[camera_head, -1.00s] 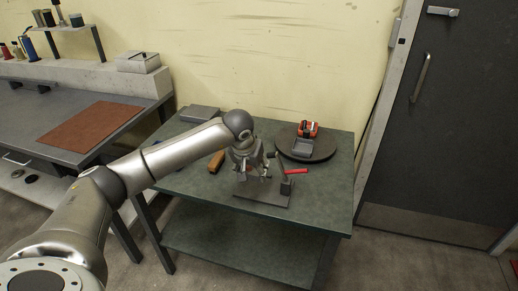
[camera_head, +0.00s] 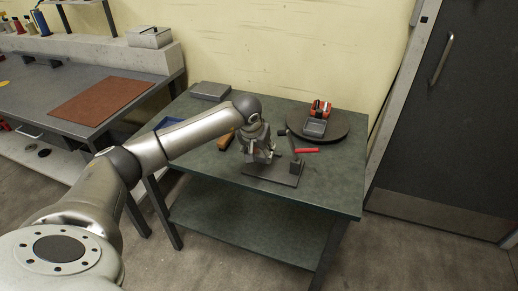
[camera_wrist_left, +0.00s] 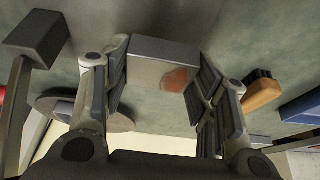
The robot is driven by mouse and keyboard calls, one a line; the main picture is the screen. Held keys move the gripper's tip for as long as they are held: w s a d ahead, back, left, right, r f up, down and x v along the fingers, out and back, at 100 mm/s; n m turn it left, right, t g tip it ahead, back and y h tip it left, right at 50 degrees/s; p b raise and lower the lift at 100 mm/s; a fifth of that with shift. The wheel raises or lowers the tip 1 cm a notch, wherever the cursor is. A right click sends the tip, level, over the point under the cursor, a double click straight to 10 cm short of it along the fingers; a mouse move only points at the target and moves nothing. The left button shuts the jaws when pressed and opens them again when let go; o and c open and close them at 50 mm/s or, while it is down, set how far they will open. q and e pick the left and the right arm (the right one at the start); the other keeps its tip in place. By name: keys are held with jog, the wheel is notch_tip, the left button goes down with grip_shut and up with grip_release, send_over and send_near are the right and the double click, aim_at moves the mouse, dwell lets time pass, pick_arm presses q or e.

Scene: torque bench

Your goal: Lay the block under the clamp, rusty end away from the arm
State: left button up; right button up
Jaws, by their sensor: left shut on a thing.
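My left gripper (camera_head: 261,157) is shut on a grey metal block, which shows best in the wrist view (camera_wrist_left: 150,70). The block has an orange-brown rust patch (camera_wrist_left: 177,80) at its right end there, on the side towards the brush. The clamp has a dark base plate (camera_head: 272,175), an upright and a red handle (camera_head: 306,150). My gripper is over the back left part of the base plate. In the wrist view a dark clamp part (camera_wrist_left: 38,38) is on the left, apart from the block. Whether the block touches the plate is hidden. My right gripper is not in view.
A round dark turntable (camera_head: 340,125) with a red and grey device (camera_head: 317,125) stands behind the clamp. A wooden-handled brush (camera_head: 226,141) lies left of my gripper. A grey box (camera_head: 210,91) is at the bench's back left. The bench's front right (camera_head: 335,190) is clear.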

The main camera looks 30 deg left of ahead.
pick_arm(q)
jog(key=shift+f, duration=0.6)
jog(key=shift+f+b, duration=0.55)
jog(key=shift+b, duration=0.15)
jog(key=o, duration=1.4)
jog(key=shift+o, duration=0.4)
jog(key=shift+s+f, duration=0.1)
jog(key=shift+f, duration=0.05)
